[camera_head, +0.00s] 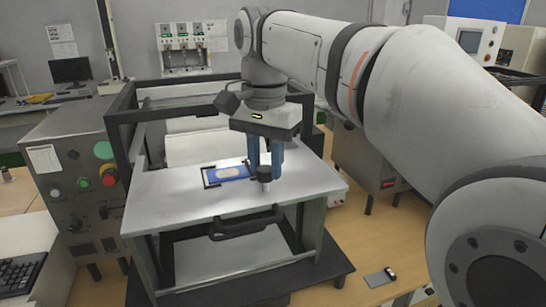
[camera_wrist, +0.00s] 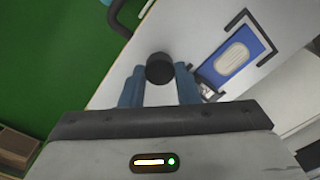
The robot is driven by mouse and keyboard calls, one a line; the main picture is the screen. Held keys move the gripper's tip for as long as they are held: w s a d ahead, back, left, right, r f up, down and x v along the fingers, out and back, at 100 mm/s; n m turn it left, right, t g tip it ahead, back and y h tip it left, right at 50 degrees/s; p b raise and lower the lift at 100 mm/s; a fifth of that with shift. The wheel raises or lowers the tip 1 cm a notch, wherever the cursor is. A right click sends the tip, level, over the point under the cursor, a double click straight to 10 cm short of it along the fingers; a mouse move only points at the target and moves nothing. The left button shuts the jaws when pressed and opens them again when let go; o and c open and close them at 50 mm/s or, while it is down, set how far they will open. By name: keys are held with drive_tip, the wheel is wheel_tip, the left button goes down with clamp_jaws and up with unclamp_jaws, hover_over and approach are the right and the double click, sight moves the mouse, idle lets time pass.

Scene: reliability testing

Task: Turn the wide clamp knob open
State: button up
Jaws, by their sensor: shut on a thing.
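The clamp knob is a dark round knob (camera_head: 264,173) on a short pale post, standing on the metal table top near its right side. It also shows in the wrist view (camera_wrist: 160,66) as a black disc between the fingers. My gripper (camera_head: 265,164) points down over the knob, its blue fingers on either side of it and shut on it. In the wrist view my gripper (camera_wrist: 160,75) has one finger left and one right of the knob. The fingers partly hide the knob in the head view, and its turn angle cannot be told.
A blue plate with a pale oval (camera_head: 229,172) lies in black corner brackets just left of the knob. A black handle (camera_head: 246,222) is on the table's front edge. A dark frame (camera_head: 120,118) rises at the left and back. A control box (camera_head: 78,180) stands left.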

drive_tip(key=n+p, duration=0.1)
drive_tip(key=n, duration=0.3)
drive_tip(key=shift+r+p, duration=0.15)
drive_tip(key=shift+p, duration=0.2)
drive_tip(key=n+p, duration=0.1)
drive_tip(key=n, duration=0.3)
drive_tip(key=shift+n, duration=0.4)
drive_tip(key=n+p, duration=0.1)
drive_tip(key=n, duration=0.3)
drive_tip(key=shift+p, duration=0.3)
drive_tip(key=shift+n+p, duration=0.35)
drive_tip(key=shift+n, duration=1.75)
drive_tip(key=o, duration=0.8)
drive_tip(key=shift+d, duration=0.25)
drive_tip(key=shift+o, duration=0.8)
drive_tip(key=shift+a, duration=0.2)
